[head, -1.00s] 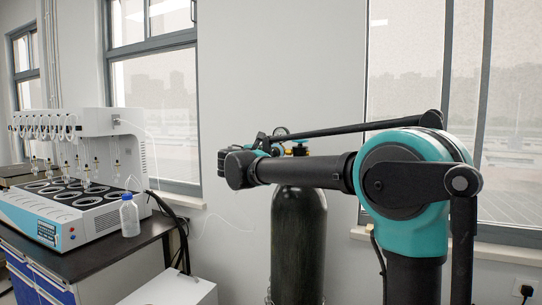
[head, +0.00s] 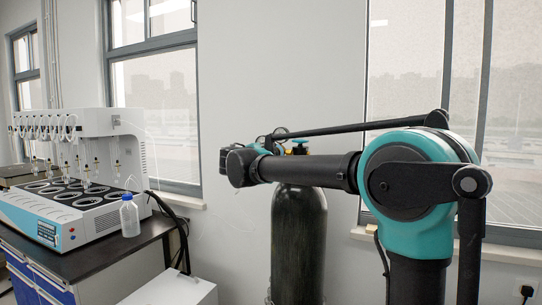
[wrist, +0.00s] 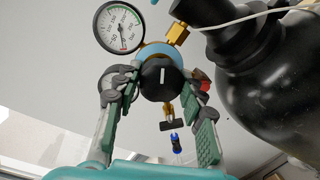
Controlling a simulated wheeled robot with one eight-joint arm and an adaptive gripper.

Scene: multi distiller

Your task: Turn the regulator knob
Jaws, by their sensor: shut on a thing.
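The regulator knob (wrist: 161,76) is black and round with a white line on its face, nearly upright in the wrist view. My gripper (wrist: 160,84) is shut on the knob, one finger at its left and the other at its right. Green pads show on the fingers. The regulator's blue ring and brass fitting (wrist: 177,33) show behind and above the knob. A round pressure gauge (wrist: 120,27) sits at the upper left. In the head view my wrist and arm hide the knob and gripper.
The dark gas cylinder (head: 299,240) stands by the wall; its black shoulder (wrist: 262,65) fills the wrist view's right side. A multi-distiller (head: 75,180) and a plastic bottle (head: 130,216) stand on the bench at left. A white box (head: 175,290) is in front.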

